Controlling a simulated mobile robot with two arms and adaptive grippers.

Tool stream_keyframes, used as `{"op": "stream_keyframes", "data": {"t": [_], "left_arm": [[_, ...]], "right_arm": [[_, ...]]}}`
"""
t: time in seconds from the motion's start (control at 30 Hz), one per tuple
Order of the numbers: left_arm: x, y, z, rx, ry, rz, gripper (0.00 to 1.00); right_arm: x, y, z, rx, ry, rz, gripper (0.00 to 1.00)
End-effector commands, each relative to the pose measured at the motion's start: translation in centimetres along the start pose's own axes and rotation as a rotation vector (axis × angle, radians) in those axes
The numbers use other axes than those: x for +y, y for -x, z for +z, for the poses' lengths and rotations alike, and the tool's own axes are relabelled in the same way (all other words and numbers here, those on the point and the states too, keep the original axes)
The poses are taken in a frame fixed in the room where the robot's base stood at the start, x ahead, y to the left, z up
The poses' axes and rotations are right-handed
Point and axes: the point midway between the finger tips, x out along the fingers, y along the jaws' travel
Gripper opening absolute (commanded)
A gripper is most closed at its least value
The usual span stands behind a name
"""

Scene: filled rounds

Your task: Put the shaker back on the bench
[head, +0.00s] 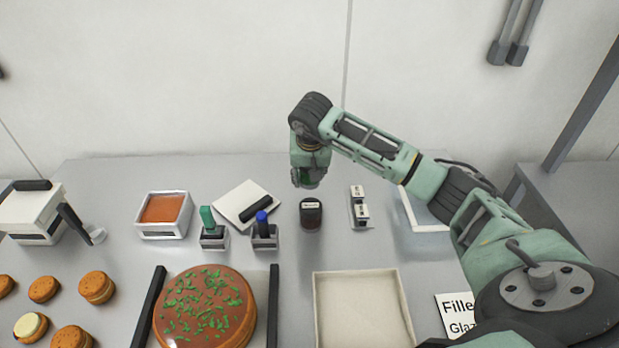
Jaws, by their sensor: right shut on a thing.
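My right gripper (307,178) hangs down over the back of the bench (110,180), at the end of the arm that comes in from the right. It is shut on what seems to be the shaker, a small dark green thing mostly hidden by the gripper. A dark jar (311,215) with a pale label shows just below the gripper in the picture, apart from it, and seems to stand on the bench. A big round brown cake (205,308) with green sprinkles lies between two black bars. My left gripper is not in view.
Two holders with a green-handled tool (207,220) and a blue-handled tool (262,222) stand left of the jar. A small block with white tags (359,207) stands right of it. A pale empty tray (406,300), an orange-filled tray (163,235) and several small rounds (97,287) lie around.

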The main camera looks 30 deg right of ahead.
Motion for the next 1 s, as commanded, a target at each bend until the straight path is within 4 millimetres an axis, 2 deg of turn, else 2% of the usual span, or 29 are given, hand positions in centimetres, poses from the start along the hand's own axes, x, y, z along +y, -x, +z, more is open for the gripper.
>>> {"op": "stream_keyframes", "data": {"t": [0.1,0.3,0.7,0.73,0.93,1.0], "left_arm": [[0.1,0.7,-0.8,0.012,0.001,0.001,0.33],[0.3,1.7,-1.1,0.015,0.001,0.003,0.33],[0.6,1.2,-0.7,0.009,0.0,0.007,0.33],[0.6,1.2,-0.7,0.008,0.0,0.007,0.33],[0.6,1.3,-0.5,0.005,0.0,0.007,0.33],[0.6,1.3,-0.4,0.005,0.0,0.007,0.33]], "right_arm": [[-0.1,-1.0,0.4,-0.005,0.001,0.002,0.13],[-0.1,-3.4,1.4,-0.002,-0.001,0.0,0.13],[0.0,-4.2,1.6,0.001,0.0,0.001,0.13],[0.0,-4.2,1.7,0.0,0.001,0.001,0.42],[-0.1,-4.1,1.6,-0.001,0.0,0.001,0.6],[-0.1,-4.1,1.6,-0.001,0.0,0.001,0.6]]}}
